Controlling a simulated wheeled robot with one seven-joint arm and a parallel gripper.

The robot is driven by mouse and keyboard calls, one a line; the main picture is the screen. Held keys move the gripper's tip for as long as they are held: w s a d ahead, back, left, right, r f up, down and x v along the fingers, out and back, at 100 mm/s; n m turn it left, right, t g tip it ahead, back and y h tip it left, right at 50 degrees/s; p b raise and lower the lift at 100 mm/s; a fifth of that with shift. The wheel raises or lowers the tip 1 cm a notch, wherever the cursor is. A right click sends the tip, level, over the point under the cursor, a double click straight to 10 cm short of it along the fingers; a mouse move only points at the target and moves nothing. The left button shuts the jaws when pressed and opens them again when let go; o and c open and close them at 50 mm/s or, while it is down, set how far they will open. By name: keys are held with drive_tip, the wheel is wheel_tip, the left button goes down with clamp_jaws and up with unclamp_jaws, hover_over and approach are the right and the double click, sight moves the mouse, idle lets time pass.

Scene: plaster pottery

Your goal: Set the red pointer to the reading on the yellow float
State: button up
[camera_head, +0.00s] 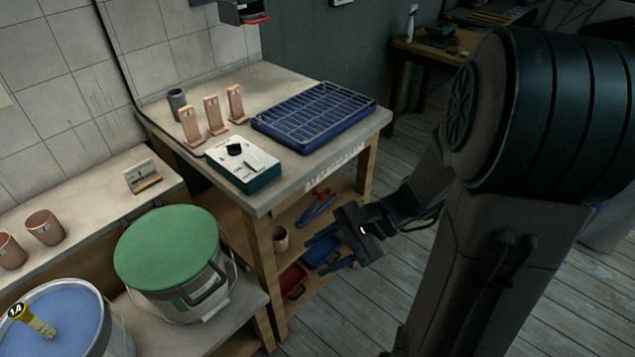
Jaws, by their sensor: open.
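The yellow float (40,326) stands tilted in the blue liquid of a round bucket (112,325) at the lower left. Its black, yellow-rimmed tag (16,312) seems to read 14 or 1.4; I cannot tell if there is a dot. I cannot make out a red pointer for certain. A small white card or gauge on a wooden foot (142,176) stands on the left ledge, its markings too small to read. My gripper (318,253) is open and empty, in front of the table's lower shelf, far right of the float.
A green-lidded bucket (167,245) stands between the float's bucket and the table (275,198). On the table are a white box with a black knob (243,165), several clay pieces (212,114) and a blue rack (315,115). The floor (350,315) near my gripper is clear.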

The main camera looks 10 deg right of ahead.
drive_tip(key=w+d+f+m+t+y+b, duration=0.3)
drive_tip(key=w+d+f+m+t, duration=0.3)
drive_tip(key=m, duration=0.3)
drive_tip(key=m+t+h+b, duration=0.2)
drive_tip(key=m+t+h, duration=0.1)
drive_tip(key=m+t, duration=0.55)
approach(324, 197)
drive_tip(key=shift+n, duration=0.45)
drive_tip(key=x, duration=0.8)
drive_tip(key=shift+w+a, duration=0.1)
